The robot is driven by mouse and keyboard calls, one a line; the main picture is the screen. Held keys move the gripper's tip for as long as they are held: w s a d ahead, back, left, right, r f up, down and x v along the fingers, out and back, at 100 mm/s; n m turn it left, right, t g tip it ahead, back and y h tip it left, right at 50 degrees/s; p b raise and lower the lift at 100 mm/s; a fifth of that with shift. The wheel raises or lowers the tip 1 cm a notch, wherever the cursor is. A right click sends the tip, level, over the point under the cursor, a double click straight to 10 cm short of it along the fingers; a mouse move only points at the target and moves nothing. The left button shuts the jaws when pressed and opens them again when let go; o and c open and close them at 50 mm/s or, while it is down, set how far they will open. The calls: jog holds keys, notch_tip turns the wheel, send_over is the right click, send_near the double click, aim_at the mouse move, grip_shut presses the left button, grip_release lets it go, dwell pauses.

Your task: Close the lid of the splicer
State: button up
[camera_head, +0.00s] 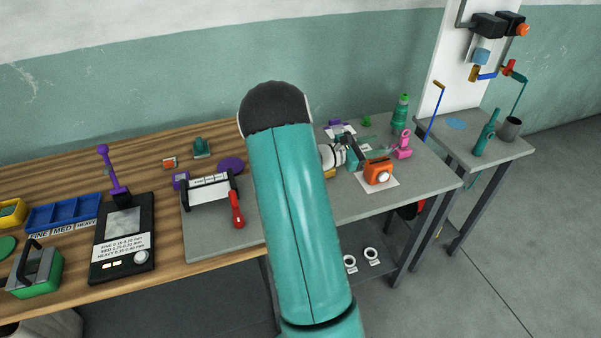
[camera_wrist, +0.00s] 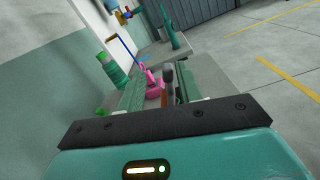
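No part is plainly marked as the splicer. The small orange device (camera_head: 378,172) on a white sheet at the right of the grey bench top may be it; its lid cannot be made out for sure. My gripper (camera_head: 358,152) is just behind and left of this device, low over the bench, partly hidden by my teal arm. In the wrist view my gripper (camera_wrist: 158,88) shows its fingers apart, with nothing clearly held between them. A pink tool (camera_wrist: 152,85) shows beyond the fingers. The orange device is not clearly seen in the wrist view.
The pink tool (camera_head: 403,145) and a green bottle (camera_head: 401,113) stand at the bench's right end. A grey board with a red handle (camera_head: 237,209), a black device with a purple lever (camera_head: 113,175) and blue bins (camera_head: 65,213) are at left. A side table (camera_head: 515,148) stands right.

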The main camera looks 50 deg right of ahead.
jog(key=v, duration=1)
jog(key=a+r+m+t+y, duration=0.2)
jog(key=a+r+m+y, duration=0.1)
jog(key=a, duration=0.6)
jog(key=s+a+r+m+t+y, duration=0.1)
jog(key=a+r+m+t+y, duration=0.1)
jog(key=a, duration=0.7)
jog(key=r+m+y, duration=0.1)
jog(key=y, duration=0.1)
jog(key=shift+s+a+m+y, duration=0.35)
jog(key=shift+m+y, duration=0.05)
jog(key=shift+r, duration=0.1)
